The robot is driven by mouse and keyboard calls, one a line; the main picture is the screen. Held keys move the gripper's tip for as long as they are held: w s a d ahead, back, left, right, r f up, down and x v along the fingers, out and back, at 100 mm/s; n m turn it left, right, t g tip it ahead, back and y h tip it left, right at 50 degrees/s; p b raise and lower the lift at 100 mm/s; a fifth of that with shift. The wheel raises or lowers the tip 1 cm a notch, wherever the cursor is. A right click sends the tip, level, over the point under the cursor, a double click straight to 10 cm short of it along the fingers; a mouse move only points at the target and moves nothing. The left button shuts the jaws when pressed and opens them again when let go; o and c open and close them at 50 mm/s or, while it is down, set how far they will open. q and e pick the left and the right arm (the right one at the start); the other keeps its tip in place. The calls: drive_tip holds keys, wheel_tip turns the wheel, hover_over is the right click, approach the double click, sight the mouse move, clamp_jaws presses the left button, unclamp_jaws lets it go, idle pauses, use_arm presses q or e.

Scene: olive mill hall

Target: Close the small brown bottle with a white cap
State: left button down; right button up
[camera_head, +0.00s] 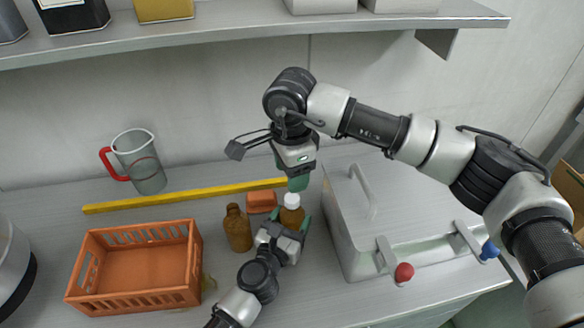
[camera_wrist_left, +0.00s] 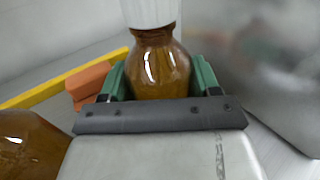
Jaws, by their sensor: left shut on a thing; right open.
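A small brown bottle (camera_head: 290,217) stands upright on the bench, with a white cap (camera_head: 292,199) at its neck. My left gripper (camera_head: 287,232) is shut around the bottle's body. In the left wrist view the bottle (camera_wrist_left: 160,72) sits between the green fingers and the white cap (camera_wrist_left: 150,12) sits at the top of its neck. My right gripper (camera_head: 298,182) is directly above the cap, pointing down, and is open. Whether its fingers touch the cap I cannot tell. A second brown bottle (camera_head: 237,228) without a cap stands just left of the held one.
An orange crate (camera_head: 140,232) is at the left. An orange block (camera_head: 261,202) and a yellow bar (camera_head: 180,196) lie behind the bottles. A jug with a red handle (camera_head: 140,165) stands at the back. A large metal box (camera_head: 345,235) with red and blue knobs is close on the right.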

sight(292, 198)
drive_tip(key=n, duration=0.6)
drive_tip(key=shift+r+n, duration=0.15)
drive_tip(key=shift+n, duration=0.15)
drive_tip(key=shift+f, duration=4)
